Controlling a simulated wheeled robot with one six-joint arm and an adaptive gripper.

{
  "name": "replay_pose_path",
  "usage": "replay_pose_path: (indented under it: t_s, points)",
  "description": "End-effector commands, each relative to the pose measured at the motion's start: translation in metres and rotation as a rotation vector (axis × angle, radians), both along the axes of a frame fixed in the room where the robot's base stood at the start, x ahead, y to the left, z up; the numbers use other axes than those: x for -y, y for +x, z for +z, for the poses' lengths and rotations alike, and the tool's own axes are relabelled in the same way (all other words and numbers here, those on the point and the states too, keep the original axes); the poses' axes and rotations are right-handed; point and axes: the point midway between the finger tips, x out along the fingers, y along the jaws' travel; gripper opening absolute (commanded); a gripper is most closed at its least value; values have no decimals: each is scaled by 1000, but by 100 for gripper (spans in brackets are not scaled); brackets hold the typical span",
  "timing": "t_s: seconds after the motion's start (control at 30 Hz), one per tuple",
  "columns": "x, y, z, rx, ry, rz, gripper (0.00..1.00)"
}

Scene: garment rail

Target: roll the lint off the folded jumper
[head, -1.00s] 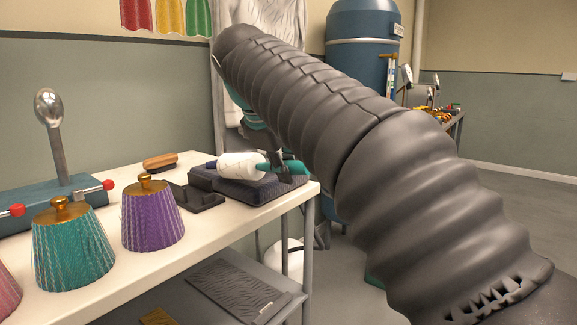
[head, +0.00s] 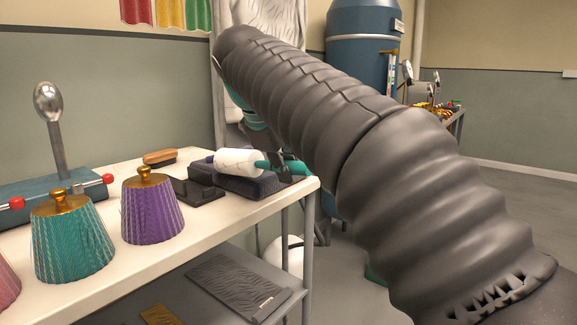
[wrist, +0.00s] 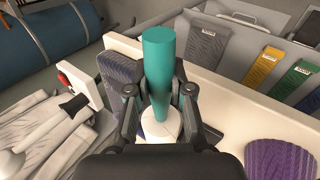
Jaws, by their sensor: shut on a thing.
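My gripper (head: 284,170) is shut on the teal handle of the lint roller (head: 238,162). The roller's white roll points left in the head view, over the folded jumper (head: 262,186). I cannot tell whether the roll touches the cloth. The jumper is dark blue-purple and lies near the right end of the white table. In the wrist view, my gripper (wrist: 160,92) has a finger on each side of the lint roller (wrist: 158,60), and the white roll is partly hidden below. Part of the jumper (wrist: 112,72) shows left of the handle. No lint can be made out.
A black stand (head: 197,190) sits left of the jumper, with a wooden brush (head: 160,157) behind it. Purple (head: 152,212) and teal (head: 72,240) ribbed, gold-topped things stand at the front left. A blue tank (head: 360,75) stands behind.

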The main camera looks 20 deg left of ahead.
Motion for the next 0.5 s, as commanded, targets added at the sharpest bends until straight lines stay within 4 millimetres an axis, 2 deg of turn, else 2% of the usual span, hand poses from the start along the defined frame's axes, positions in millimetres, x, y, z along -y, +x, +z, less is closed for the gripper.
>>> replay_pose_path:
  t_s: [0.5]
  points:
    - [-2,0,-10,-5,-3,3,0]
